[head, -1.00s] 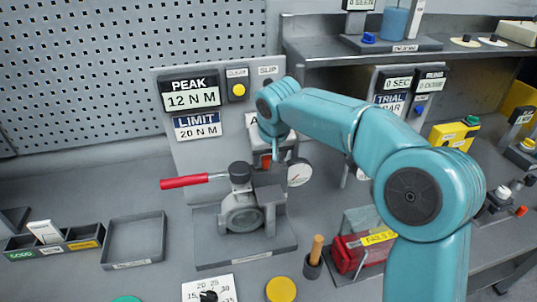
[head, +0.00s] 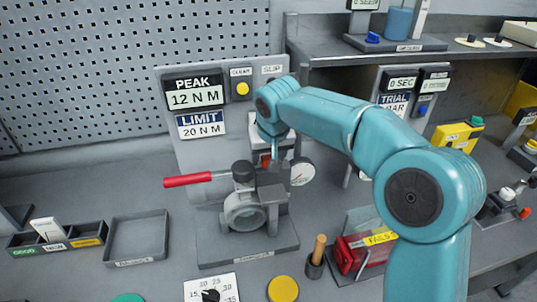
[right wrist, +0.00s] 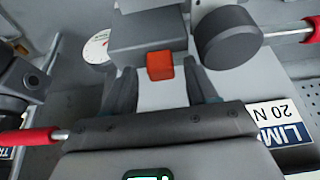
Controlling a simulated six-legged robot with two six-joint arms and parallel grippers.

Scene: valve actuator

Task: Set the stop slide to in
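The stop slide appears to be the small orange-red block (right wrist: 160,65) on the grey valve fixture. In the right wrist view it stands at the edge of a dark grey block (right wrist: 148,32). My right gripper (right wrist: 162,84) is open, its two dark fingers on either side of the orange block's near end, with gaps to both. In the head view the orange block (head: 265,160) shows only partly beside my right gripper (head: 279,150), whose fingers are mostly hidden by the arm. The slide's in or out marking is not readable. My left gripper is in no view.
A red-handled lever (head: 188,180) sticks out left of the fixture, and a round gauge (head: 302,172) sits right of it. A panel behind reads PEAK 12 N M (head: 194,97) and LIMIT 20 N M. An empty tray (head: 137,240) lies to the left.

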